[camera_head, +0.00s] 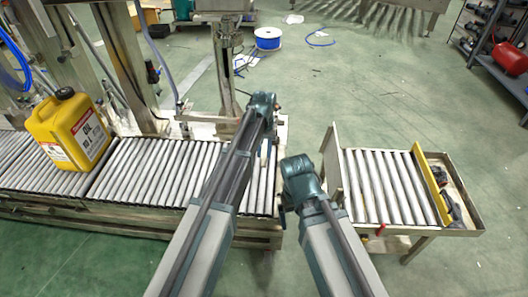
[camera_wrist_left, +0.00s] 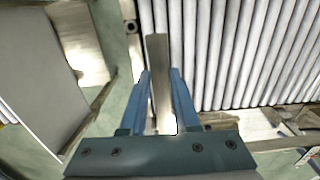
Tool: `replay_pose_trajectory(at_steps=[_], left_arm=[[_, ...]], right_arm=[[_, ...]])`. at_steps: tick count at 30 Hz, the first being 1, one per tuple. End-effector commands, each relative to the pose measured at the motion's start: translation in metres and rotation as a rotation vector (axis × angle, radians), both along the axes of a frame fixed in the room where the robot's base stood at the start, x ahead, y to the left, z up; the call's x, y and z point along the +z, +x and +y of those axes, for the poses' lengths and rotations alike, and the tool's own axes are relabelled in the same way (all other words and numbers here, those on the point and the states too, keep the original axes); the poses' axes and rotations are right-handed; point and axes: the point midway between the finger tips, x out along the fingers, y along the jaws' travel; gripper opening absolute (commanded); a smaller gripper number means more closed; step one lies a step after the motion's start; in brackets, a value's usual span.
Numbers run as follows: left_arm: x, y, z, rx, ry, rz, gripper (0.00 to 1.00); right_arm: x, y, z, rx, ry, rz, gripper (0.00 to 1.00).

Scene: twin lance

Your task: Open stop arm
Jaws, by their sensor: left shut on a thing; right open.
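A flat, pale metal bar, which looks like the stop arm (camera_wrist_left: 157,70), stands between the two blue fingers of my left gripper (camera_wrist_left: 161,100) in the left wrist view. The left gripper is shut on it, at the roller bed's end. In the head view my left gripper (camera_head: 263,104) is over the right end of the left roller conveyor (camera_head: 150,168), and its wrist and arm hide most of the bar. My right gripper (camera_head: 298,172) is open, lower down, over the gap between the two conveyors. Its fingertips are mostly hidden by its wrist.
A yellow jug (camera_head: 68,130) stands on the left conveyor. A short roller table (camera_head: 385,185) with an upright panel (camera_head: 332,165) and a yellow bar (camera_head: 431,182) stands on the right. A metal post (camera_head: 225,70) rises behind the conveyor. The floor beyond is mostly clear.

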Motion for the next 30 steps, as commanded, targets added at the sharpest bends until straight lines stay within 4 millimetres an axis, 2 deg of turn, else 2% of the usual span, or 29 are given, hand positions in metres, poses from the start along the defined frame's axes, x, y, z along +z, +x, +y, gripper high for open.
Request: replay_pose_trajectory(at_steps=[19, 23, 30], left_arm=[[0.002, 0.001, 0.000, 0.000, 0.000, 0.004, 0.00], [0.018, 0.006, -0.001, 0.001, 0.000, 0.051, 0.00], [0.061, 0.020, -0.001, 0.001, 0.000, 0.230, 0.00]], right_arm=[[0.002, 0.000, 0.000, 0.000, 0.000, 0.000, 0.97], [0.018, 0.000, 0.000, -0.001, 0.002, 0.001, 0.97], [0.055, -0.001, 0.002, -0.002, 0.008, 0.002, 0.97]])
